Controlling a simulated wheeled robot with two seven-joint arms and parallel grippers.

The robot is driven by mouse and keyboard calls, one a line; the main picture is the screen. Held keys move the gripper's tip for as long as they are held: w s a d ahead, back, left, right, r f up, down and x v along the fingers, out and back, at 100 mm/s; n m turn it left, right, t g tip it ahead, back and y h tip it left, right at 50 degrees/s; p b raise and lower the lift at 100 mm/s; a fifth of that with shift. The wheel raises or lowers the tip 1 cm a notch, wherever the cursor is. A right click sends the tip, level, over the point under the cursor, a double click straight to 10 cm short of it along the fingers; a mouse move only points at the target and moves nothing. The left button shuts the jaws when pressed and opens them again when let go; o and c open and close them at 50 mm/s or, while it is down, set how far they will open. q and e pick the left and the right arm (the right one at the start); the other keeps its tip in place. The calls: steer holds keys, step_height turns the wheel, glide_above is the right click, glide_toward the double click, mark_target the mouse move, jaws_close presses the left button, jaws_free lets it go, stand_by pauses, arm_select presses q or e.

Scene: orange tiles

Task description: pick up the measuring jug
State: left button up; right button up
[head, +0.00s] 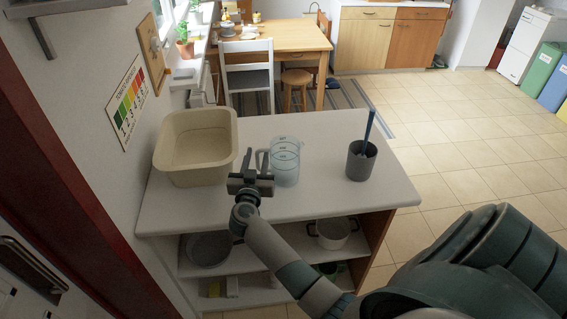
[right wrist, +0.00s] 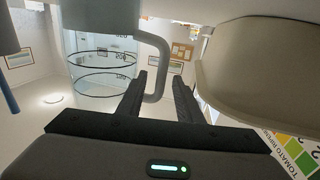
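The measuring jug (head: 285,163) is clear with dark markings and stands upright on the white counter, its handle on the left side. My right gripper (head: 256,165) is at the jug's handle side, just in front of it. In the right wrist view the gripper (right wrist: 160,80) is open, and the handle of the jug (right wrist: 100,65) shows between its two dark fingers. I cannot tell whether a finger touches the handle. My left gripper is not in view.
A beige tub (head: 196,178) stands close on the left; it also shows in the right wrist view (right wrist: 250,75). A grey cup (head: 361,165) with a blue-handled tool stands to the right. The counter (head: 325,190) is clear between jug and cup. Pots sit on the shelf below.

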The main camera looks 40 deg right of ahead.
jaws_close()
steer(key=shift+r, duration=0.1)
steer(key=shift+r, duration=0.5)
steer(key=r, duration=0.3)
steer(key=shift+s+d+r, duration=0.15)
steer(key=shift+s+d, duration=0.05)
steer(key=s+d+r, duration=0.5)
steer(key=s+r, duration=0.1)
steer(key=s, duration=0.3)
steer(key=shift+s+d+r+b, duration=0.25)
steer(key=shift+d+r+b, duration=0.05)
steer(key=shift+d, duration=0.05)
steer(key=shift+a, duration=0.1)
